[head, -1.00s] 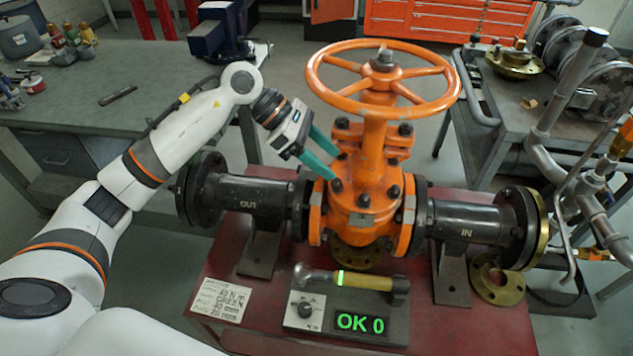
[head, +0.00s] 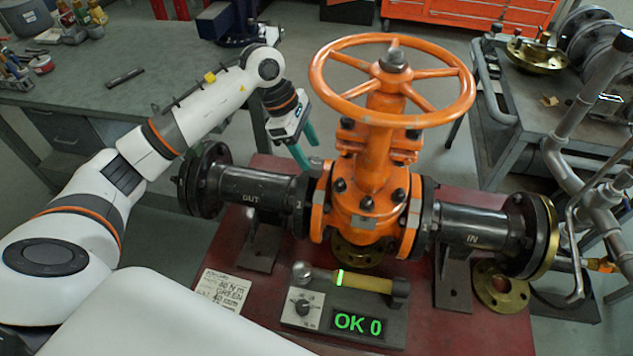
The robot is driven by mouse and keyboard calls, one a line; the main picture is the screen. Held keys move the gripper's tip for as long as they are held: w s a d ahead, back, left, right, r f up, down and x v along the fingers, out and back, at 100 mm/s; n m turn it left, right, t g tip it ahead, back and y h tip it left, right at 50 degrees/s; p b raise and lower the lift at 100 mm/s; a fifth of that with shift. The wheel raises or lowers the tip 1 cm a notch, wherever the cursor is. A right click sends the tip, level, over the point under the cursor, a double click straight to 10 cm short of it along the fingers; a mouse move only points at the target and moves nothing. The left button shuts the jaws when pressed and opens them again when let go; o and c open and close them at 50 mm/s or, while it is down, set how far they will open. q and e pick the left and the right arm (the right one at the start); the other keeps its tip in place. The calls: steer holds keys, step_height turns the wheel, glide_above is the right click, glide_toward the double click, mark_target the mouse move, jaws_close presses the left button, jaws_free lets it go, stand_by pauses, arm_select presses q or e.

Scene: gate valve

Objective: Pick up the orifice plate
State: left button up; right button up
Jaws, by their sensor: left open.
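My left gripper (head: 309,157) has teal fingers and hangs pointing down beside the left of the orange gate valve (head: 368,205), above the OUT pipe (head: 255,190). It is open with nothing in it; its fingertips are partly against the valve in the picture, so contact cannot be told. Two brass discs could be the orifice plate; I cannot tell which. One brass ring (head: 502,288) with holes lies flat on the red bench at right, below the IN pipe. Another brass disc (head: 357,254) lies under the valve, partly hidden by it. My right gripper is not in view.
The orange handwheel (head: 392,82) stands above the valve. A yellow-handled torque wrench (head: 350,281) rests on a grey stand with a green "OK 0" display (head: 358,323). A paper card (head: 226,290) lies left of it. Pipe supports and flanges crowd the red bench (head: 430,335).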

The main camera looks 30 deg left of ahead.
mark_target(315, 163)
arm_select(q)
steer(key=p+x, duration=0.1)
steer(key=x, duration=0.3)
steer(key=shift+w+f+p, duration=0.15)
steer(key=shift+p, duration=0.2)
steer(key=shift+w+d+f, duration=0.1)
steer(key=shift+f, duration=0.35)
steer(key=shift+r, duration=0.1)
jaws_close()
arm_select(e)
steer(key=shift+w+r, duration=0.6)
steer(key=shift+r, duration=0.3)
